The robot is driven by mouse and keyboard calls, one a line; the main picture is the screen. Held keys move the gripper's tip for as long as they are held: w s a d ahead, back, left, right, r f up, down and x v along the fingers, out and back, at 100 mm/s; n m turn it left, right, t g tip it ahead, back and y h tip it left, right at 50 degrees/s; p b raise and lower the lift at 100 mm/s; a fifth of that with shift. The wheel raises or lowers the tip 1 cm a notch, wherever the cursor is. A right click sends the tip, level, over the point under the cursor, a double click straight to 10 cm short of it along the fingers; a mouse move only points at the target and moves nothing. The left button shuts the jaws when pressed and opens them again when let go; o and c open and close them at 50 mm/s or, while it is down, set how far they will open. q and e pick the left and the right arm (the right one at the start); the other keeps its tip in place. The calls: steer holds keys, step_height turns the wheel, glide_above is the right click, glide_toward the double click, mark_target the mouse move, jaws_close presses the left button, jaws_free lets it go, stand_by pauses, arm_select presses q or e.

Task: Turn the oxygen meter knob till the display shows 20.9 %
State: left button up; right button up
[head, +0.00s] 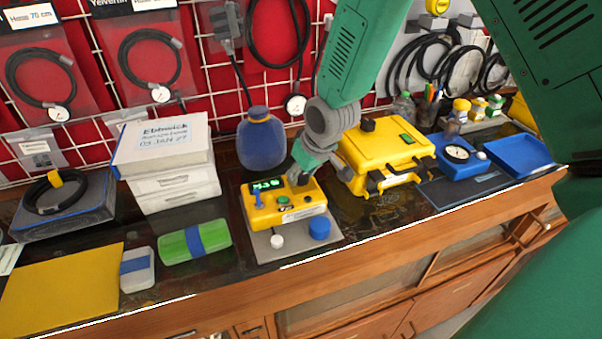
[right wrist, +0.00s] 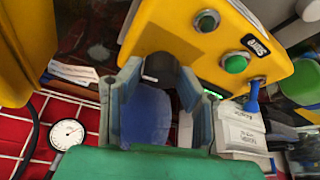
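The yellow oxygen meter (head: 283,215) stands on a grey plate on the bench in the head view. Its lit green display (head: 266,184) has digits too small to read surely. My right gripper (head: 299,178) comes down onto the meter's top right and hides that part. In the right wrist view the meter (right wrist: 187,30) is at the top, with a green button (right wrist: 235,64) and blue toggle (right wrist: 253,97). The gripper (right wrist: 158,75) has its fingers apart. A dark part, perhaps the knob, shows between the fingertips; contact is unclear. My left gripper is out of view.
A blue bottle (head: 262,142) stands behind the meter. A yellow case (head: 385,154) is close on its right, white boxes (head: 167,160) on its left. A blue cap (head: 319,228) and white cap (head: 277,241) sit in front, near the bench edge.

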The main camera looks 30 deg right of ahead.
steer(key=shift+c, duration=1.3)
steer(key=shift+r+n+p, duration=0.15)
steer(key=shift+n+p, duration=0.35)
steer(key=shift+p, duration=0.1)
steer(key=shift+n+y+p, duration=0.6)
steer(key=shift+n+p, duration=0.25)
steer(key=shift+n, duration=0.25)
steer(key=shift+d+n+y+p, duration=0.1)
steer(key=shift+n+y+p, duration=0.2)
steer(key=shift+n, duration=0.4)
steer(key=o, duration=0.7)
steer(key=shift+g, duration=0.3)
steer(key=o, duration=0.4)
steer(key=shift+o, duration=0.2)
